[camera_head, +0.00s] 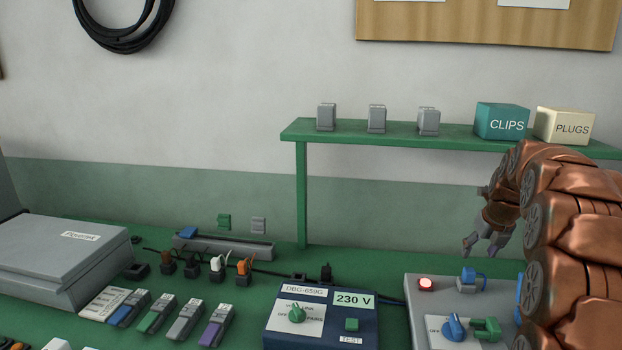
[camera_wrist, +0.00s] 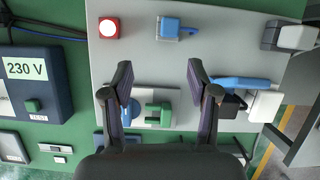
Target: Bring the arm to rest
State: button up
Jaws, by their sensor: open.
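My gripper (camera_head: 477,246) is at the right in the head view, at the end of my copper-coloured arm, above the back part of a grey panel (camera_head: 415,298). In the wrist view my gripper (camera_wrist: 158,75) is open, with nothing between its two dark fingers. My arm hides the right part of the panel in the head view.
A dark blue 230 V tester (camera_head: 322,322) stands left of the panel. A green shelf (camera_head: 360,131) behind carries grey blocks, a CLIPS box (camera_head: 502,121) and a PLUGS box (camera_head: 564,126), close to my arm. A large grey case (camera_head: 62,256) stands at the left. Several coloured modules lie in front.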

jog(key=s+a+r+n+g+y+p, duration=0.1)
jog(key=s+a+n+g+p, duration=0.15)
jog(key=s+a+n, duration=1.75)
jog(key=s+a+f+n+g, duration=0.1)
jog(key=s+a+n, duration=0.2)
jog(key=s+n, duration=0.3)
jog(key=s+a+f+n+g, duration=0.1)
jog(key=s+a+n, duration=0.2)
jog(key=s+n, duration=0.2)
jog(key=s+a+f+n+g+p, duration=0.1)
jog(key=s+a+n, duration=0.1)
jog(key=s+n, duration=0.4)
jog(key=s, duration=0.4)
jog(key=shift+s+a+f+n, duration=0.3)
jog(key=shift+s+a+f, duration=0.05)
jog(key=shift+a+f, duration=0.05)
